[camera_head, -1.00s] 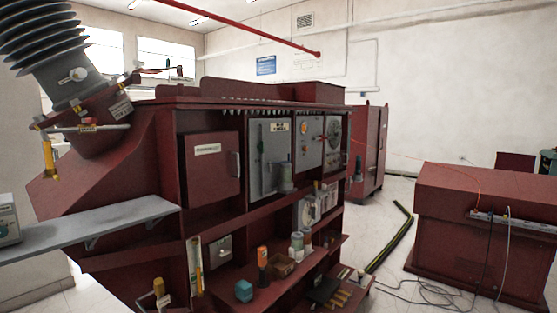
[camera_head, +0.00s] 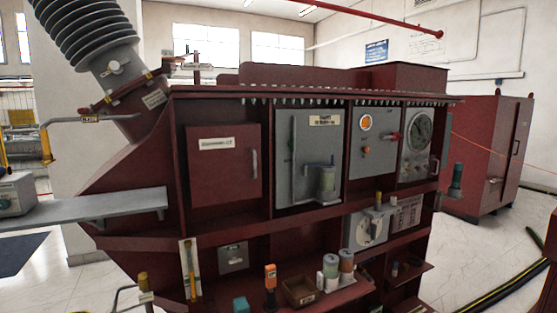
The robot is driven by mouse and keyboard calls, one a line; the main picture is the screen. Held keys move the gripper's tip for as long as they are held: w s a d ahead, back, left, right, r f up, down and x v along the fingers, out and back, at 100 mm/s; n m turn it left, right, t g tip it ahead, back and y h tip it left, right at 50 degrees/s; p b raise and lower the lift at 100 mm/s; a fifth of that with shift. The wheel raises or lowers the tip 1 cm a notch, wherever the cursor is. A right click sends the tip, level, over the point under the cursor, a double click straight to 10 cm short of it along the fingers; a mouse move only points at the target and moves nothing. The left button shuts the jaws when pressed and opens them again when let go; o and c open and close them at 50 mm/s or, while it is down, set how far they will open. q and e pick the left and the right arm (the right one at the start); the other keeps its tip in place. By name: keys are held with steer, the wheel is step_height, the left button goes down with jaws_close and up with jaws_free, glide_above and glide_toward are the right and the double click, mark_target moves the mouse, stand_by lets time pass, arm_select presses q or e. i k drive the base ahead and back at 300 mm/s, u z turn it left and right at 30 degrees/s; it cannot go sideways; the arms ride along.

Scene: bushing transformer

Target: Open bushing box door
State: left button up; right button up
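The bushing box door is most likely the dark red door (camera_head: 223,165) with a small white label and a grey vertical handle (camera_head: 254,163) on its right edge. It looks shut, in the upper left bay of the dark red transformer cabinet (camera_head: 300,222). The grey ribbed bushing (camera_head: 88,30) rises tilted at the upper left. A grey panel door (camera_head: 308,158) with a yellowish label is to the right of the red door. Neither of my grippers shows in the view.
A grey shelf (camera_head: 90,207) sticks out to the left with a grey box (camera_head: 14,194) on it. A low shelf holds an orange tool (camera_head: 270,278), a brown box (camera_head: 299,291) and several small containers. A red cabinet (camera_head: 490,155) stands at the back right. A black-yellow hose (camera_head: 505,288) lies on the floor.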

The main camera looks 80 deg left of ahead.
mark_target(225, 161)
steer(key=u, duration=0.4)
steer(key=i, duration=0.85)
steer(key=u, duration=1.25)
steer(key=i, duration=0.55)
steer(key=u, duration=0.45)
